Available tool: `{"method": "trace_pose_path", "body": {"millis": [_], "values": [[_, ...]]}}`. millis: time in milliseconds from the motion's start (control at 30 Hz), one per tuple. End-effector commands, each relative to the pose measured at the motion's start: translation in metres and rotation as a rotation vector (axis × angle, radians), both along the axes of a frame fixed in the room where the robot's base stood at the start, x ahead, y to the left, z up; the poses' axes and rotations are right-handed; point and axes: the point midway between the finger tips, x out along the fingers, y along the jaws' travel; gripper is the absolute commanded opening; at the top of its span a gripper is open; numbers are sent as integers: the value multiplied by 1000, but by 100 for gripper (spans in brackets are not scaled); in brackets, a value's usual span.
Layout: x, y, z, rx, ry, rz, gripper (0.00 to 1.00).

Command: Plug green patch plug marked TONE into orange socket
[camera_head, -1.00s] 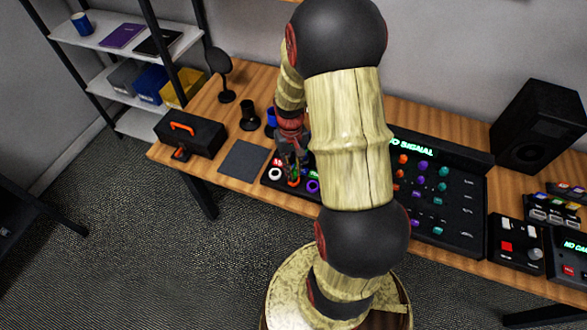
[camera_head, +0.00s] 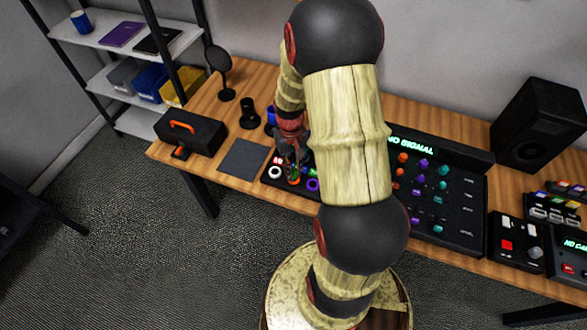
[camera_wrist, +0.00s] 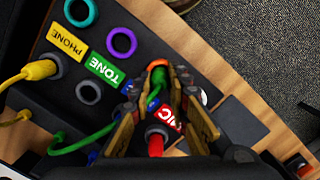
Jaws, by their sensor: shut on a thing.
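The green plug (camera_wrist: 155,88) is between the fingers of my gripper (camera_wrist: 160,88), which is shut on it. In the wrist view its front end overlaps the orange socket (camera_wrist: 157,63); I cannot tell how deep it sits. The green TONE label (camera_wrist: 105,70) lies left of the socket, and the green cable (camera_wrist: 85,142) trails down and left. In the head view my gripper (camera_head: 291,150) is over the panel at the bench's front, with the orange socket (camera_head: 293,182) just below it.
A yellow plug (camera_wrist: 38,70) sits by the PHONE label (camera_wrist: 67,42). A red plug (camera_wrist: 156,143) is beside the red MIC label (camera_wrist: 170,122), close to my fingers. Purple (camera_wrist: 121,42) and teal (camera_wrist: 80,12) sockets are empty. A dark mat (camera_head: 243,159) lies left of the panel.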

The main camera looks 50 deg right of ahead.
Motion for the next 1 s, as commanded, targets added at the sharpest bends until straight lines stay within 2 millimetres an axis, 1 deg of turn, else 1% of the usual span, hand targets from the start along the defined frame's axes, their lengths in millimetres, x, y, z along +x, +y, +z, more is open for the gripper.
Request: {"method": "trace_pose_path", "body": {"millis": [367, 400, 767, 1000], "values": [[0, 0, -1, 0, -1, 0, 0], [0, 0, -1, 0, -1, 0, 18], [0, 0, -2, 0, -1, 0, 38], [0, 0, -2, 0, 0, 0, 40]]}}
